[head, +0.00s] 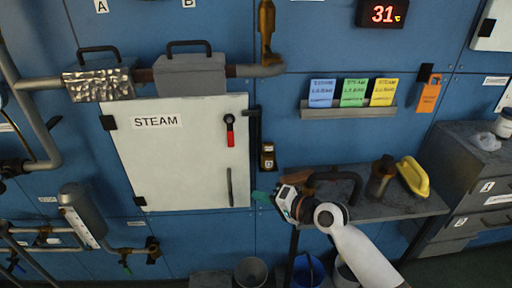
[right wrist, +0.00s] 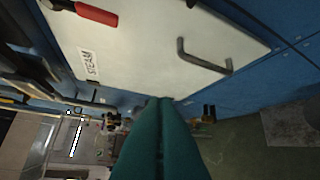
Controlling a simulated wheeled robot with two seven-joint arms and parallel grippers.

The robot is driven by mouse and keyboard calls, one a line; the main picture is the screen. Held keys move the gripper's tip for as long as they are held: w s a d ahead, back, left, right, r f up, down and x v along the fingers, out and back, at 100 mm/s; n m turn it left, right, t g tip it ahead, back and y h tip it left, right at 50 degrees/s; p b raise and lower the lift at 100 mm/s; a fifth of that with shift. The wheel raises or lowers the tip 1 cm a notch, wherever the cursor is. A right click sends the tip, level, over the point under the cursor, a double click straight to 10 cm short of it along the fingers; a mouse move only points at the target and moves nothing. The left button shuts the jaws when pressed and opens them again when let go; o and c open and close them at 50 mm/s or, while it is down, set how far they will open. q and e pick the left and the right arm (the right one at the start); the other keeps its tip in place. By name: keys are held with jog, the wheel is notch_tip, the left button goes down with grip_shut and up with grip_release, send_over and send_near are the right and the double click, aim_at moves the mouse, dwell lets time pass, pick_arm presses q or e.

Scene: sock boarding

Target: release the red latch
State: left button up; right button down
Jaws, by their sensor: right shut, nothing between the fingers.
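The red latch (head: 230,130) is mounted near the right edge of the white STEAM door (head: 180,165). Its red handle points down from a black pivot. In the right wrist view the red latch (right wrist: 95,12) shows at the top left, apart from my fingers. My right gripper (head: 262,195) is to the right of the door's lower right edge, below and right of the latch. Its teal fingers (right wrist: 161,130) are shut together with nothing between them. The door's grey bar handle (head: 229,187) is below the latch. My left gripper is not in view.
A grey shelf (head: 400,208) with a yellow object (head: 413,177) and a dark cylinder is beside my right arm. Pipes run above the door and on the left. A small brown box (head: 267,157) is on the wall right of the door. Buckets stand below.

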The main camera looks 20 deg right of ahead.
aim_at(230, 132)
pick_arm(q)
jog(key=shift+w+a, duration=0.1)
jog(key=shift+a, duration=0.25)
pick_arm(e)
jog(key=w+d+r+m+t, duration=0.1)
jog(key=w+r, duration=0.1)
jog(key=w+d+r+m+t, duration=0.1)
jog(key=w+d+r+m, duration=0.1)
jog(key=r, duration=0.1)
jog(key=w+d+r+m+t, duration=0.1)
jog(key=d+r, duration=0.1)
jog(key=r, duration=0.1)
jog(key=shift+w+d+m+t, duration=0.15)
jog(key=shift+w+m+t, duration=0.15)
jog(key=shift+w, duration=0.1)
pick_arm(q)
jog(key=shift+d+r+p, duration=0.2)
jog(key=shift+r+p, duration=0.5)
jog(key=shift+p, duration=0.05)
pick_arm(e)
jog(key=x, duration=1)
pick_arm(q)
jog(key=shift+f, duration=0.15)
